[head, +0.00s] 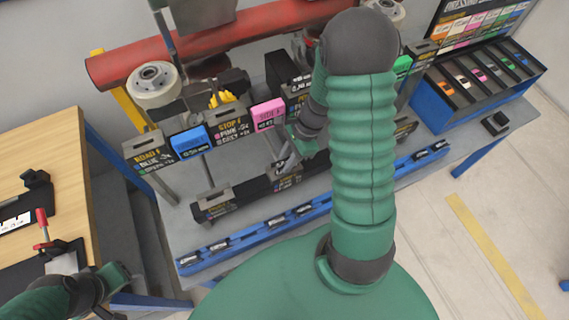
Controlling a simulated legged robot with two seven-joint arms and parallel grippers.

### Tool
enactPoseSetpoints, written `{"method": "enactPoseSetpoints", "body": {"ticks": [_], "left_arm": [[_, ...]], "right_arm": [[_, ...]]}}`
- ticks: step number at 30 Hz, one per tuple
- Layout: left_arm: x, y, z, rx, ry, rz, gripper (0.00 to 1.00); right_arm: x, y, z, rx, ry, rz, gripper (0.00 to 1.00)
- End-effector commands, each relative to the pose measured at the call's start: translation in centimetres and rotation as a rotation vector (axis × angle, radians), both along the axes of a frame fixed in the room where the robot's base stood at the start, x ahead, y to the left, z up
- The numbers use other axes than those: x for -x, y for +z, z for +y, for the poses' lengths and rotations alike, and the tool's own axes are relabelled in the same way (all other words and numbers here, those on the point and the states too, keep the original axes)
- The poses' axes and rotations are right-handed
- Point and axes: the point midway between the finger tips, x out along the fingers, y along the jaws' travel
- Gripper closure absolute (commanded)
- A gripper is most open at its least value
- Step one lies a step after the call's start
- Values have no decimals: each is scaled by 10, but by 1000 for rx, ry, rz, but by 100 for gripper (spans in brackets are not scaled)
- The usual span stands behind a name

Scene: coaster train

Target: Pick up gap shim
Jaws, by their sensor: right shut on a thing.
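My right arm comes down through the middle of the head view, and its gripper (284,166) is low over the bench beneath the pink sign. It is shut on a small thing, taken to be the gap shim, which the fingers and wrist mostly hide. I cannot make out its shape. A long black holder (240,203) with printed labels lies just under and beside this gripper. My left wrist shows at the bottom left corner, by the wooden table; its fingers are not clear.
A blue label strip (240,238) runs along the bench front. Blue (190,141) and pink (268,115) signs stand behind. A red pipe (120,68) and a pale wheel (154,84) are at the back. A blue tray (437,113) with several coloured pieces stands right. A wooden table (45,145) is left.

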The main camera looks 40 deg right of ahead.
Motion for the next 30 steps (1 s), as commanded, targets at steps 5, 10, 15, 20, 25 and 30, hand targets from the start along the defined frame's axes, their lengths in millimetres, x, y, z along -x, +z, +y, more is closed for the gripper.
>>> {"method": "enactPoseSetpoints", "body": {"ticks": [5, 10, 15, 20, 25, 30], "left_arm": [[0, 0, 0, 0, 0, 0, 32], [0, 2, 0, 0, 0, 0, 32], [0, 2, 0, 0, 0, 0, 32], [0, -3, 0, 0, 0, 0, 32], [0, -7, 0, 0, 0, 0, 32], [0, -46, 0, 0, 0, 1, 32]], "right_arm": [[0, 1, 0, 0, 0, 0, 100], [-1, 15, 0, 1, 3, -3, 100], [1, 37, 4, 1, 3, -3, 100], [15, 38, 38, -1, 5, 0, 100], [34, 43, 85, -1, 8, -3, 100], [50, 36, 127, 2, 9, -10, 100]]}}
